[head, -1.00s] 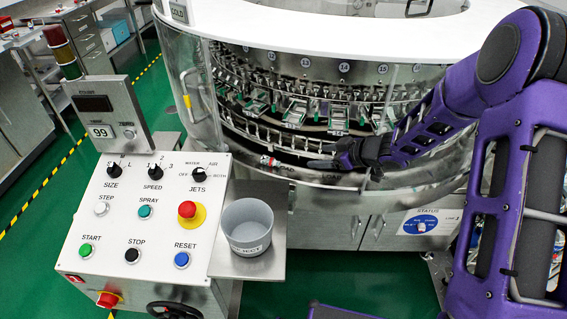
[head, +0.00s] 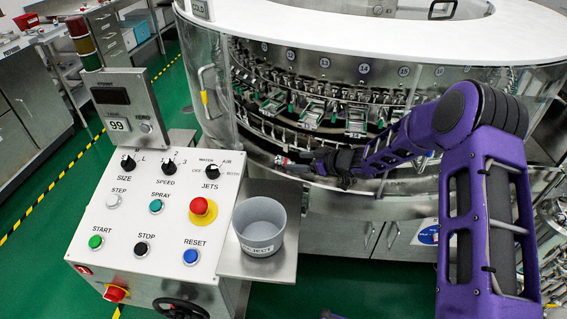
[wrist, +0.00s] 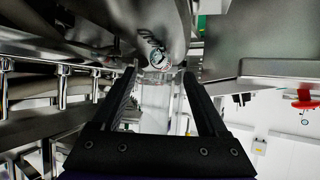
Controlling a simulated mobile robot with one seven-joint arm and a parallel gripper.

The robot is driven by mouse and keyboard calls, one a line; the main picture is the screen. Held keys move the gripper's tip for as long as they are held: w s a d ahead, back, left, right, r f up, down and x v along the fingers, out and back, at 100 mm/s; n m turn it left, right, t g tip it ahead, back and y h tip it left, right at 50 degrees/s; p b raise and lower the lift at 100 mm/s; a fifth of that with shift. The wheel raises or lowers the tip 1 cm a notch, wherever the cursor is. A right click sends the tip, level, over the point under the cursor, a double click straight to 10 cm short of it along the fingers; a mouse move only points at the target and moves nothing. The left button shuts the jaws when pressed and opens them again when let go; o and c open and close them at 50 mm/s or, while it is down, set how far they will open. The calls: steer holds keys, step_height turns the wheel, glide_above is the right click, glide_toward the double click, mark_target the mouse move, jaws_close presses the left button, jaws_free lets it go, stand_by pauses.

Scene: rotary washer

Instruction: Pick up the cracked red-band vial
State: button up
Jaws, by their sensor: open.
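A small vial (head: 282,160) with a touch of red lies low at the front of the washer, at the tip of my gripper. It is too small in the head view to make out a crack. My gripper (head: 296,164) reaches in from the right over the washer's front rim. In the wrist view a clear glass, round-ended thing (wrist: 158,62), seemingly this vial, shows at the far end between the fingertips of my gripper (wrist: 158,78). The fingers are apart, one on each side of it. I cannot tell whether they touch it.
A grey reject cup (head: 259,226) stands on a metal shelf (head: 232,262) beside the control panel (head: 165,205). The round washer (head: 345,75) has numbered stations and a clear guard above the gripper. Metal nozzles (wrist: 62,85) are close at left in the wrist view.

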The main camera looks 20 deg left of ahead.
mark_target(288, 161)
steer(key=x, duration=0.5)
steer(key=shift+s+a+f+b, duration=0.1)
steer(key=shift+b, duration=0.3)
jaws_close()
